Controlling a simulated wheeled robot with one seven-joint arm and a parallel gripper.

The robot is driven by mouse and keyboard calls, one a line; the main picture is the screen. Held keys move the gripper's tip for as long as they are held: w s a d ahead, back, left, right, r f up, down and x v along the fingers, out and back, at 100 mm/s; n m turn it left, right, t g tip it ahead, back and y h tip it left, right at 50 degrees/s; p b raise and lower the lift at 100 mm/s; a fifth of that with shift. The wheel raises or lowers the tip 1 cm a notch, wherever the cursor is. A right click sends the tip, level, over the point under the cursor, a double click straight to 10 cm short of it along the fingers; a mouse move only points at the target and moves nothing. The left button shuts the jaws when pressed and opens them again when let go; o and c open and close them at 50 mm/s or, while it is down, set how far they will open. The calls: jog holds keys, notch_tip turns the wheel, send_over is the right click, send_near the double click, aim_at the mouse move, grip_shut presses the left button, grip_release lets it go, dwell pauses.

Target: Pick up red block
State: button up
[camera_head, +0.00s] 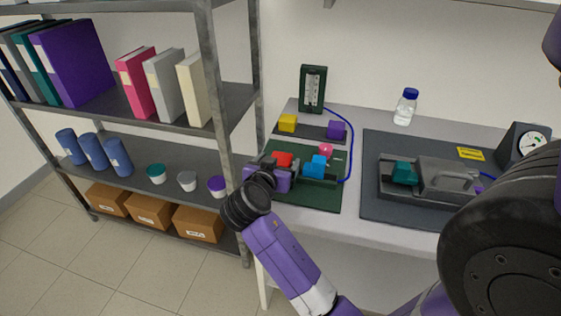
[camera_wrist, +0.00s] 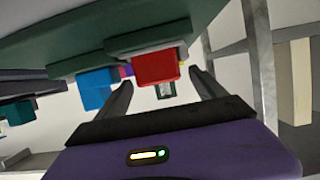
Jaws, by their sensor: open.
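The red block (camera_head: 282,159) stands at the left side of the dark green board on the table, just beyond my gripper (camera_head: 271,172) in the head view. In the wrist view the red block (camera_wrist: 157,68) shows ahead, between the lines of my two open fingers (camera_wrist: 162,92). The gripper is open, and I see no finger touching the block. The lower part of the block is partly hidden by my gripper in the head view. A blue block (camera_head: 316,166) stands to the right of the red one, and also shows in the wrist view (camera_wrist: 96,90).
A pink knob (camera_head: 326,149) is behind the blue block. Yellow (camera_head: 288,122) and purple (camera_head: 337,129) blocks stand on a dark strip behind. A blue tube (camera_head: 351,140) curves along the right. A metal shelf post (camera_head: 222,90) stands close on the left.

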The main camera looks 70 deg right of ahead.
jog(key=shift+d+f, duration=0.2)
jog(key=shift+d, duration=0.2)
jog(key=c, duration=1.6)
jog(key=shift+r, duration=0.15)
jog(key=shift+c, duration=0.2)
